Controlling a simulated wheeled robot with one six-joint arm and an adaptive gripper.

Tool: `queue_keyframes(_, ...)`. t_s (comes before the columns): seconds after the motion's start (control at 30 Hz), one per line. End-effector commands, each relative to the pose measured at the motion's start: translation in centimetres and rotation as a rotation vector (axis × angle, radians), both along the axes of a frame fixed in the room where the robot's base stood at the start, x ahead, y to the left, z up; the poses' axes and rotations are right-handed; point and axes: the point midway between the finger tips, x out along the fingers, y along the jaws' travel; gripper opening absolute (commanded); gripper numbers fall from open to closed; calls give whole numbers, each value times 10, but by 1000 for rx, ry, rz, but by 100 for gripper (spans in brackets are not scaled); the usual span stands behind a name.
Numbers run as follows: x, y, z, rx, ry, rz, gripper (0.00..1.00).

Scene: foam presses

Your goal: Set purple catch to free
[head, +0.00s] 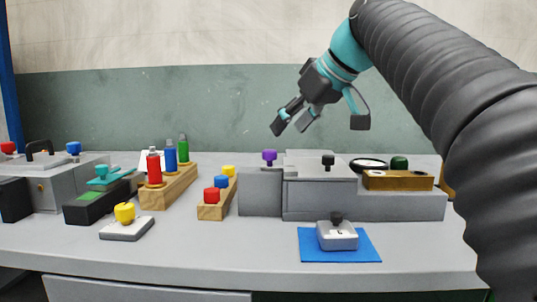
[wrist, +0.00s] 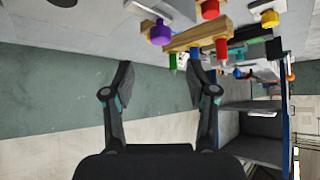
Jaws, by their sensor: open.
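The purple catch (head: 269,157) is a small purple knob on top of the left end of the grey press (head: 260,192), right of the middle of the bench. In the wrist view the purple knob (wrist: 160,33) shows near the top, beyond the fingertips. My gripper (head: 289,126) is open and empty, in the air above the press and a little right of the purple knob. It also shows in the wrist view (wrist: 160,72) with its two fingers spread apart. Which setting the catch is in cannot be told.
A black knob (head: 328,160) stands on the press, with a wooden block (head: 398,180) and green knob (head: 399,162) to its right. A wooden rack (head: 170,187) holds red, blue and green pieces. A blue mat (head: 313,251) lies in front. Bare bench (head: 220,250) shows front left of it.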

Motion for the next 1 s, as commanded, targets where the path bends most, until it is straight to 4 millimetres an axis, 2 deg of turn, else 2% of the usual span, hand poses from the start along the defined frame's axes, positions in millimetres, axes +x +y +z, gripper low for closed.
queue_keyframes(0.03, 5, 6, -10, 0, 2, 3, 57)
queue_keyframes(0.2, 21, 22, -32, 0, 4, 4, 57)
queue_keyframes(0.4, 37, 37, -53, -1, 2, 4, 57)
queue_keyframes(0.6, 45, 46, -63, -1, 1, 4, 57)
queue_keyframes(0.93, 47, 47, -65, 0, 0, 3, 57)
queue_keyframes(0.97, 47, 47, -65, 0, 0, 3, 52)
queue_keyframes(1.0, 47, 47, -65, 0, 0, 3, 42)
